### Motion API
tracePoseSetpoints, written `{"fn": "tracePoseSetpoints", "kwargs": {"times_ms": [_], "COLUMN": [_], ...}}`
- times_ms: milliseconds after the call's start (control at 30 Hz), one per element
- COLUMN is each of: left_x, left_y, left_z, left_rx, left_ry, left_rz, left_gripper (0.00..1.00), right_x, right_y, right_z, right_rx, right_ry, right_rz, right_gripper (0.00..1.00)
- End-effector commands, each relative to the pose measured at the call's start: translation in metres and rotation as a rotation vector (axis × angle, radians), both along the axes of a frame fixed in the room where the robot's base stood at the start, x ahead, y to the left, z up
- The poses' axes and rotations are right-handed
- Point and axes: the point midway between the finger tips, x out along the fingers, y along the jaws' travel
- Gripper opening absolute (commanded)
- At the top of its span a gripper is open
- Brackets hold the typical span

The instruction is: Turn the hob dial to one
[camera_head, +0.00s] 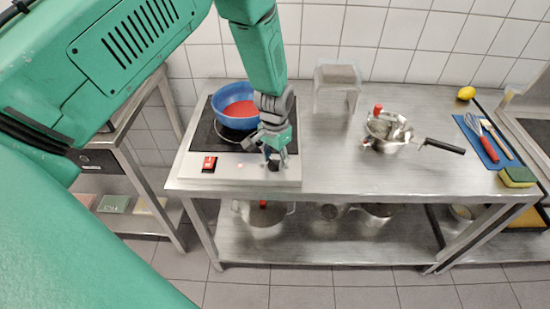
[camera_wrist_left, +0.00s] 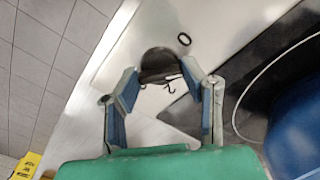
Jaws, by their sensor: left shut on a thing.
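The hob (camera_head: 226,172) stands at the left end of the steel table, with a dark top and a pale front panel. Its black dial (camera_head: 273,166) is at the panel's right. My left gripper (camera_head: 274,153) reaches down over the dial and partly hides it. In the left wrist view, the round dark dial (camera_wrist_left: 160,62) sits between the two fingertips of my left gripper (camera_wrist_left: 160,73), which is shut on it. The dial's exact setting cannot be read. My right gripper is not in view.
A blue pan (camera_head: 228,116), red inside, stands on the hob behind my gripper. A red switch (camera_head: 209,164) is at the panel's left. A metal pot (camera_head: 390,133) and a clear stand (camera_head: 337,88) are to the right. The table's front middle is clear.

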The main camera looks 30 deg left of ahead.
Motion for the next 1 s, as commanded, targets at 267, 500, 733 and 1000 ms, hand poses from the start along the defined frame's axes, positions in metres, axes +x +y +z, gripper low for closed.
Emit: {"fn": "tracePoseSetpoints", "kwargs": {"times_ms": [267, 500, 733, 1000], "left_x": [0.0011, 0.0011, 0.0011, 0.0011], "left_y": [0.0007, 0.0009, 0.0011, 0.0014], "left_z": [0.0001, 0.0001, 0.0001, 0.0002], "left_rx": [0.0, 0.001, 0.002, 0.002], "left_ry": [-0.004, -0.004, -0.004, -0.004], "left_rz": [-0.215, -0.334, -0.386, -0.396], "left_gripper": [0.08, 0.08, 0.08, 0.08], "right_x": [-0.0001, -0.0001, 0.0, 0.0], "right_y": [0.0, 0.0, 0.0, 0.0], "right_z": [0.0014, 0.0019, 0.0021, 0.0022], "right_rx": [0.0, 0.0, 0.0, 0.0], "right_ry": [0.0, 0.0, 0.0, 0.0], "right_rz": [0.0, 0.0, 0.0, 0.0], "right_gripper": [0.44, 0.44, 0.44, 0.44]}}
